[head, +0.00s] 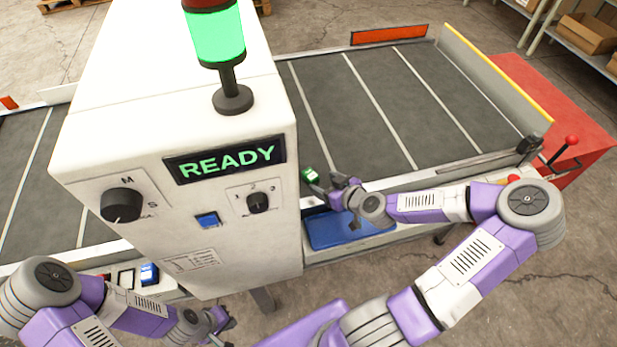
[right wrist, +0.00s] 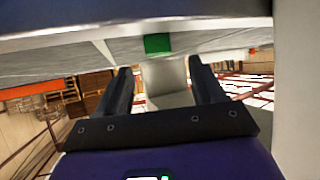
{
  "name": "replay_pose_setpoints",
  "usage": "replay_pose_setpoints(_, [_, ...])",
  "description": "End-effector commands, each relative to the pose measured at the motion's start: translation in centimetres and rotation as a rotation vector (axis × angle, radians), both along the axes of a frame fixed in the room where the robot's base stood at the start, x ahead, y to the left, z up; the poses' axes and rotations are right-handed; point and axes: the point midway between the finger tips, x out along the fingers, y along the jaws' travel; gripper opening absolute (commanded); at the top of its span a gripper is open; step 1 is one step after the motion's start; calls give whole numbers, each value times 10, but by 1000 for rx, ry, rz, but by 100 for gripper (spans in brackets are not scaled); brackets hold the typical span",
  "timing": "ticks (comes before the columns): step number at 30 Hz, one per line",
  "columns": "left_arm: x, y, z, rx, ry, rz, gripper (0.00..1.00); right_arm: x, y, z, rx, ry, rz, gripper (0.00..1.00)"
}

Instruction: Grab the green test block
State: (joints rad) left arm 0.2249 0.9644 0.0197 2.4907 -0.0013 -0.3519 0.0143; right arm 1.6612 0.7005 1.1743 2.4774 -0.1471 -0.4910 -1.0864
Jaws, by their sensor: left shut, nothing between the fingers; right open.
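The small green test block (head: 309,174) sits at the near edge of the dark conveyor, close to the right side of the white machine. In the right wrist view the green block (right wrist: 157,43) shows beyond the fingertips, roughly in line with the gap between them. My right gripper (head: 331,185) is open, just right of the block, with its fingers pointing towards it; no contact is clear. The open fingers also show in the right wrist view (right wrist: 160,75). My left gripper (head: 225,324) is shut and empty at the lower left, in front of the machine.
The white machine (head: 280,240) stands over the conveyor (head: 400,110) and displays READY under a lit green lamp (head: 218,35). A blue tray (head: 325,230) lies below my right gripper. A blue item (head: 149,274) is on the left ledge. The conveyor's right part is clear.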

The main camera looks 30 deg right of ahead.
Motion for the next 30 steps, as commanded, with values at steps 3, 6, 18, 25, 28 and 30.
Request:
replay_pose_setpoints(3, [0,0,-7,0,0,0,0,11,3,-6,1,-2,2,68])
replay_pose_setpoints(6, [0,0,-13,0,0,0,0,21,4,-11,3,-2,2,68])
replay_pose_setpoints(18, [0,0,-32,0,0,0,0,59,8,-28,2,0,0,68])
replay_pose_setpoints(25, [0,0,-31,0,0,0,0,59,8,-27,1,1,0,62])
replay_pose_setpoints(28, [0,0,-31,0,0,0,0,59,8,-27,1,1,0,47])
replay_pose_setpoints(30, [0,0,-31,0,0,0,0,59,8,-27,2,1,0,36])
